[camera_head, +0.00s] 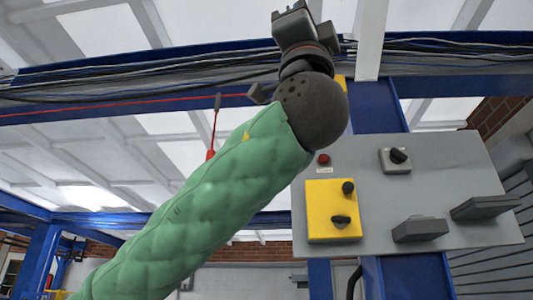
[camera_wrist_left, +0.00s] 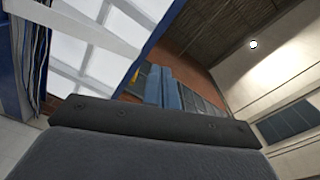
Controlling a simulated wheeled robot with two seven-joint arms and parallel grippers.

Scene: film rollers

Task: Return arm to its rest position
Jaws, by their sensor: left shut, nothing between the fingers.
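My left arm, in a green padded sleeve, reaches up from the lower left in the head view. It ends in a dark round wrist joint, with my left gripper (camera_head: 292,20) above it, raised near the top edge of the picture. The gripper is shut and holds nothing. It appears above and left of the control panel, apart from it in the picture. In the left wrist view, a dark gripper part (camera_wrist_left: 150,123) fills the lower middle, with ceiling and walls beyond. My right gripper is in neither view.
A grey control panel (camera_head: 450,165) stands at the right, with a yellow switch box (camera_head: 320,215), a red button (camera_head: 323,159), a rotary switch (camera_head: 396,158) and two dark blocks. A blue beam with cables (camera_head: 150,90) and a red cord (camera_head: 212,135) run behind my arm.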

